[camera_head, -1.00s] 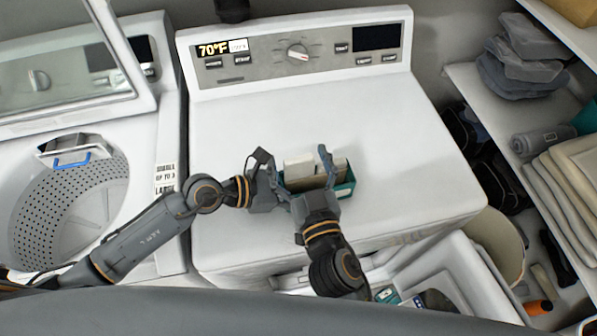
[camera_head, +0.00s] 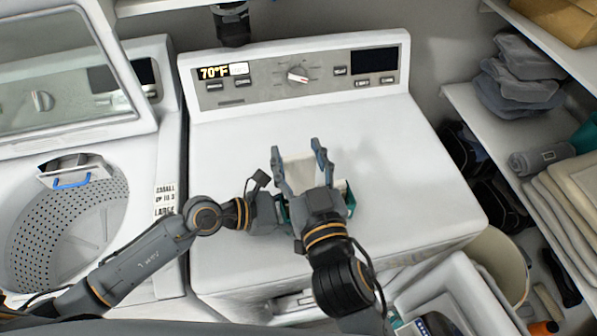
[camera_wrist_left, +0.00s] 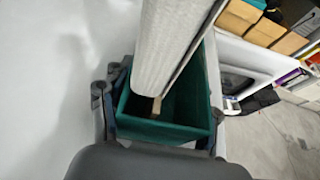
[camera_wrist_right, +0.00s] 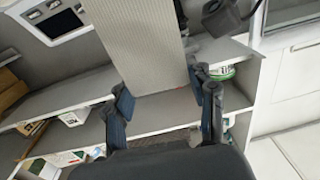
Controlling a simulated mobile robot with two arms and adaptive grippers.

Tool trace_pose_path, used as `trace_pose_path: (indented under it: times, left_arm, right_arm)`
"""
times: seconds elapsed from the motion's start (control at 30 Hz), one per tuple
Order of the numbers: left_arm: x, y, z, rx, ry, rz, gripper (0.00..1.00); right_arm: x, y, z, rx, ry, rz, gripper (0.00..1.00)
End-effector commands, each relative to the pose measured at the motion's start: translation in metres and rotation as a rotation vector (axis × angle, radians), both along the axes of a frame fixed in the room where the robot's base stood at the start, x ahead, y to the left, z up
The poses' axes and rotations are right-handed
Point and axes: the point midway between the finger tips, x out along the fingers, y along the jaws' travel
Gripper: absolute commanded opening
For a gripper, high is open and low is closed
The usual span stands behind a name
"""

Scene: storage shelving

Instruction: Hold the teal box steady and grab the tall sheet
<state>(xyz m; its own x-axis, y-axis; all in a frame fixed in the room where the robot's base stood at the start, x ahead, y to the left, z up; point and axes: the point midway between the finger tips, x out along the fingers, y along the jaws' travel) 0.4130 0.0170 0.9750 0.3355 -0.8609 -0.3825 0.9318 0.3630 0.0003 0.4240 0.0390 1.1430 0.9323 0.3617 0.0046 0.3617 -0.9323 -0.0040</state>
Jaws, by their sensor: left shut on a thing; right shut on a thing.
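The teal box (camera_head: 351,203) stands on the white dryer top, mostly hidden behind my right gripper in the head view. The left wrist view shows its open top and green walls (camera_wrist_left: 160,131). My left gripper (camera_wrist_left: 157,112) is shut on the box, one finger on each side. The tall sheet (camera_head: 298,172) is pale and ribbed, and rises above the box. It also shows in the left wrist view (camera_wrist_left: 170,45) and right wrist view (camera_wrist_right: 140,45). My right gripper (camera_head: 297,158) is shut on the sheet, over the box.
The dryer top (camera_head: 400,170) is clear around the box. Its control panel (camera_head: 300,75) stands behind. An open washer (camera_head: 65,225) is at the left. Shelves with folded cloths (camera_head: 565,205) are at the right, with a bin (camera_head: 495,265) below.

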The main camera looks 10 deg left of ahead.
Motion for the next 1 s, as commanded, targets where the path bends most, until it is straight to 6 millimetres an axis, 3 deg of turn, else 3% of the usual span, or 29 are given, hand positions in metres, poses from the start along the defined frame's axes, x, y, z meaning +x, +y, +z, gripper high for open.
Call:
trace_pose_path:
  times: [0.2, 0.47, 0.5, 0.6, 1.0]
  left_arm:
    - [-0.001, 0.0, -0.002, 0.003, 0.004, -0.001, 0.28]
    - [-0.001, 0.0, -0.002, 0.003, 0.003, -0.001, 0.28]
    - [-0.001, 0.0, -0.002, 0.003, 0.003, -0.001, 0.67]
    - [-0.001, 0.0, -0.001, 0.002, 0.002, -0.001, 0.87]
    - [-0.001, 0.003, 0.0, 0.002, 0.002, 0.0, 0.88]
  right_arm:
    - [0.0, 0.0, 0.022, 0.0, 0.001, 0.0, 0.38]
    - [0.0, 0.0, 0.023, -0.002, 0.003, 0.0, 0.38]
    - [0.0, 0.0, 0.022, -0.002, 0.003, 0.0, 0.38]
    - [0.0, 0.0, 0.022, -0.002, 0.003, -0.001, 0.38]
    - [0.0, 0.0, 0.022, -0.003, 0.004, -0.001, 0.38]
